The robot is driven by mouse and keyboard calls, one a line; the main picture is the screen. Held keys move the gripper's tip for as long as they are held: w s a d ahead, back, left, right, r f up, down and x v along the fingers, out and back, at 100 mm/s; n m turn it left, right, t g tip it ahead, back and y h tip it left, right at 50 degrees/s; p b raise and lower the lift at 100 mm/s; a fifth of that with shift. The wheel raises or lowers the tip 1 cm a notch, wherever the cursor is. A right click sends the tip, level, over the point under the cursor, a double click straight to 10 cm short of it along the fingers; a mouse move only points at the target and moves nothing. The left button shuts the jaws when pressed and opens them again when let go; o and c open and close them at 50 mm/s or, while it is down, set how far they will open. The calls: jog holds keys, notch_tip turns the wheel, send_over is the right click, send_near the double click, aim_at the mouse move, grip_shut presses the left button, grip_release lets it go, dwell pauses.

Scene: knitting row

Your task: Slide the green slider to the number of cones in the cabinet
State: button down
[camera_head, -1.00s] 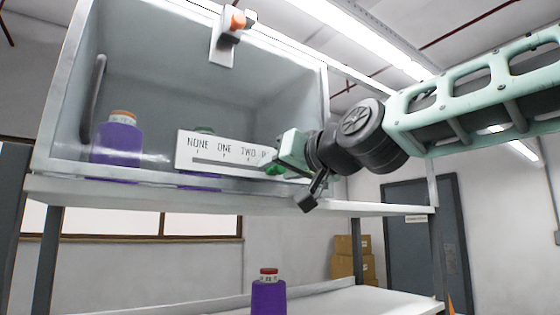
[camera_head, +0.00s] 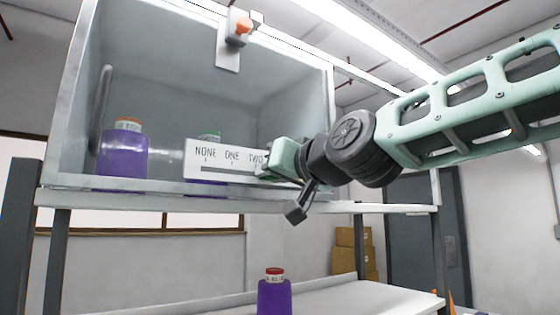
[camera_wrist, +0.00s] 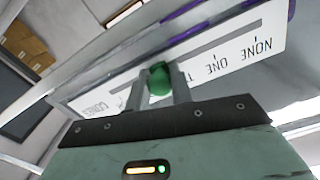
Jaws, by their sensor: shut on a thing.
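The green slider (camera_wrist: 158,80) sits between the fingers of my gripper (camera_wrist: 160,88), which is shut on it. In the head view my gripper (camera_head: 268,168) covers the slider and the right part of the white label plate (camera_head: 205,170), beside the word TWO. NONE and ONE are clear to the left. In the wrist view the plate is upside down and the slider is near TWO, partly hidden by a finger.
Another purple cone (camera_head: 274,296) with a red top stands outside the cabinet on the lower shelf (camera_head: 350,300). An orange knob (camera_head: 244,25) is on a bracket at the cabinet's top edge. Cardboard boxes (camera_head: 353,255) stand behind at right.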

jog(key=shift+s+a+p, duration=0.45)
jog(key=shift+s+a, duration=0.1)
jog(key=shift+a, duration=0.25)
jog(key=c, duration=1.2)
grip_release()
jog(key=shift+d, duration=0.1)
